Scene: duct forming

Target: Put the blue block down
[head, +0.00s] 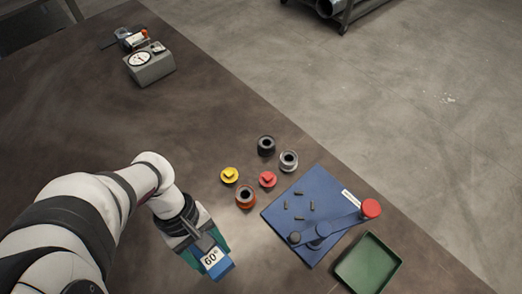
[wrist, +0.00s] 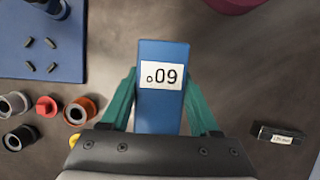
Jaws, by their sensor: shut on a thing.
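The blue block (head: 218,268) carries a white label reading 60°. It also shows in the wrist view (wrist: 162,110), where the label looks upside down. My gripper (wrist: 163,95) has teal fingers, one on each side of the block, and is shut on it. In the head view my gripper (head: 205,250) is at the lower middle, left of the blue plate. The block's underside is hidden, so I cannot tell whether it touches the table.
A blue plate (head: 285,205) with small dark pins and a red-knobbed lever (head: 370,208) lies to the right. A green tray (head: 368,264) is beside it. Several round parts, including an orange one (head: 245,197), stand above. A dial gauge (head: 150,63) is far left. The table's middle is clear.

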